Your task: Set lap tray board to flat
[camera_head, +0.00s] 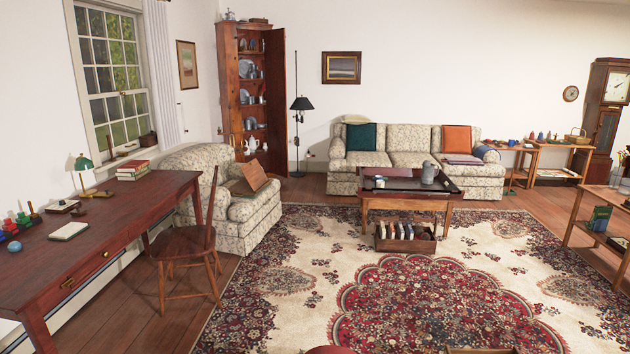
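A brown wooden board (254,172), which looks like the lap tray board, is propped up at a slant on the seat of the patterned armchair (262,213) at the left. A flatter, darker piece beneath it looks like the tray base (240,188); it is small and partly hidden, and I cannot make out any hinge or support. Neither of my grippers shows in the head view.
A wooden chair (186,245) and a long desk (110,215) stand in front of and left of the armchair. A coffee table (408,204) with a crate of books (405,243) below it stands to the right. The patterned rug (310,275) is largely clear.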

